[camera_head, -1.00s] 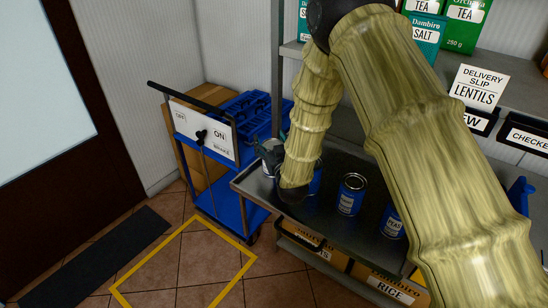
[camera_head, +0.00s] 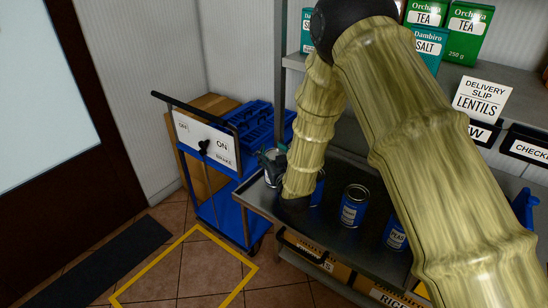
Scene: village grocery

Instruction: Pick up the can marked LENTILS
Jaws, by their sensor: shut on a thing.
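My gripper (camera_head: 274,156) is at the left end of the grey metal shelf, mostly hidden behind my wrist. It is shut on a can (camera_head: 270,176), of which only a pale grey part shows; its label cannot be read. A blue can (camera_head: 354,206) with a white label stands upright on the shelf to the right, its word too small to read. A blue can marked PEAS (camera_head: 396,236) stands further right. Part of another blue can (camera_head: 318,190) shows behind my forearm. A delivery slip (camera_head: 480,98) reading LENTILS stands on the upper shelf.
A blue cart (camera_head: 208,140) with an ON/OFF brake panel and a blue crate (camera_head: 258,124) stands left of the metal shelf (camera_head: 262,200). Boxes, one marked RICE (camera_head: 392,298), are below. Tea and salt boxes stand above. A yellow floor outline (camera_head: 170,262) is empty.

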